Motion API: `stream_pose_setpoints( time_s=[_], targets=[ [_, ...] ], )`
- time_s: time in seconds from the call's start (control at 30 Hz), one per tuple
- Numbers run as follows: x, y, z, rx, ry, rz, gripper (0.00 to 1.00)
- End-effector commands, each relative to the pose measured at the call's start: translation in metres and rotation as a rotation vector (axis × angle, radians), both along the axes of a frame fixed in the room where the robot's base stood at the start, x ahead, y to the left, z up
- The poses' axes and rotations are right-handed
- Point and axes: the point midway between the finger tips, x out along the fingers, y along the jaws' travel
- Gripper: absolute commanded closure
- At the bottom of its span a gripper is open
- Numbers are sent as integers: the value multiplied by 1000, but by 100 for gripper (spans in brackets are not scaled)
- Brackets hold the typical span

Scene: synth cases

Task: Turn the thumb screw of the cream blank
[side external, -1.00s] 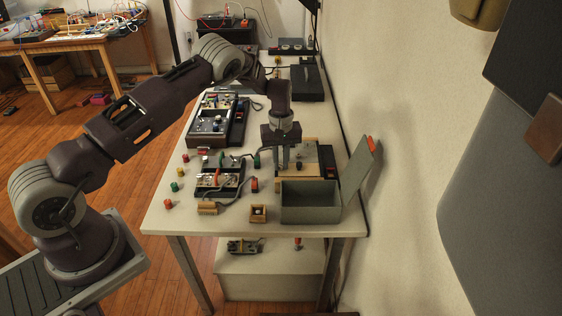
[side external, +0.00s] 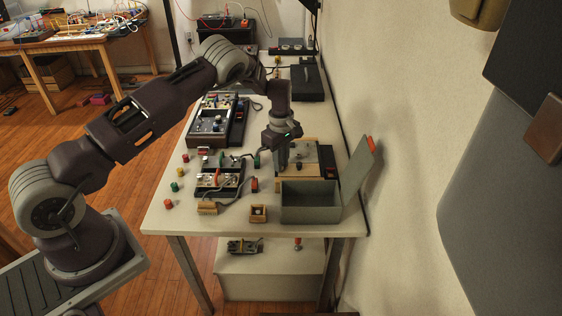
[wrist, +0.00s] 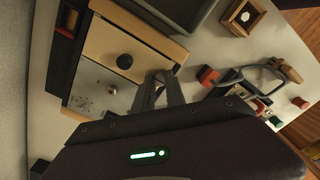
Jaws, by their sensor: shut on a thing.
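The cream blank (wrist: 110,40) is a tan-cream strip in a wooden-edged panel, with a round black knob (wrist: 124,61) on it. The panel also shows in the side view (side external: 311,171). My gripper (wrist: 158,76) points down at the panel's edge, beside the black knob and apart from it. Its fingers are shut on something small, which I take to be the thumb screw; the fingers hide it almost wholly. In the side view my gripper (side external: 284,165) stands over the left part of the panel.
A grey open box (side external: 310,201) with a raised lid stands in front of the panel. A small wooden box (side external: 258,213) is near the table's front edge. Left are a cabled device (side external: 218,180) and several coloured knobs. A black module (side external: 327,160) lies right of the panel.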

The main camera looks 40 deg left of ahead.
Motion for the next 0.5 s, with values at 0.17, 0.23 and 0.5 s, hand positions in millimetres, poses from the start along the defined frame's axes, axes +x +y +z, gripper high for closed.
stream_pose_setpoints(
  time_s=[0.17,0.23,0.5],
  targets=[
    [0,0,0,0,0,13,100],
    [0,0,0,0,0,14,100],
    [0,0,0,0,0,13,80]
  ],
)
